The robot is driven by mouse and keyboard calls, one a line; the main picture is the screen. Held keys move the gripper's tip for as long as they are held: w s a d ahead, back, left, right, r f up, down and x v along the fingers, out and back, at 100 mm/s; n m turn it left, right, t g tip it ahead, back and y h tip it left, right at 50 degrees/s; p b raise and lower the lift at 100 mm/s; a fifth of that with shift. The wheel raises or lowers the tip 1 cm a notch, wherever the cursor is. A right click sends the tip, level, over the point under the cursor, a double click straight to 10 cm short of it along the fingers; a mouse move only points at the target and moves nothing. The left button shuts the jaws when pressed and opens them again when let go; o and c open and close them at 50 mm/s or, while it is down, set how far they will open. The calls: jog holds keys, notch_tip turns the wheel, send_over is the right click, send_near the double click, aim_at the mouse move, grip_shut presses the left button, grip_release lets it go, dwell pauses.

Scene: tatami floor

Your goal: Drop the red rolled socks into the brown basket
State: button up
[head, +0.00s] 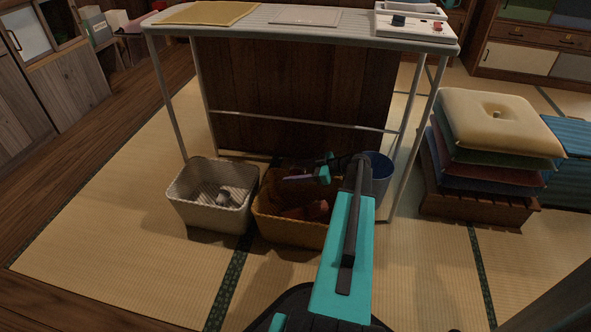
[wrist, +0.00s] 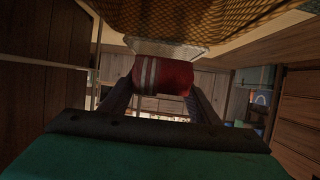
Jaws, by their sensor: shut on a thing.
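The brown basket (head: 285,229) stands on the tatami under the front of the table. My gripper (head: 300,174) is over this basket, pointing left in the head view. In the wrist view my gripper (wrist: 162,84) is shut on the red rolled socks (wrist: 170,77), which have pale stripes at one end. The socks sit crosswise between the two fingers. The woven side of the brown basket (wrist: 205,18) fills the top of the wrist view. A reddish thing (head: 316,210) shows inside the basket in the head view; my arm hides part of it.
A pale grey basket (head: 210,213) with a greyish thing in it stands just left of the brown one. A blue bin (head: 381,168) is close on the right. Table legs (head: 409,140) flank them. Stacked cushions (head: 495,125) stand farther right. The tatami at the left is clear.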

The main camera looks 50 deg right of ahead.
jog(key=shift+f+b, duration=0.3)
jog(key=shift+f, duration=1.85)
jog(key=o, duration=1.1)
jog(key=shift+s, duration=0.1)
jog(key=p+v, duration=0.4)
jog(key=v, duration=0.9)
jog(key=shift+s+d+p, duration=0.25)
jog(key=shift+p, duration=0.1)
jog(key=shift+r, duration=0.1)
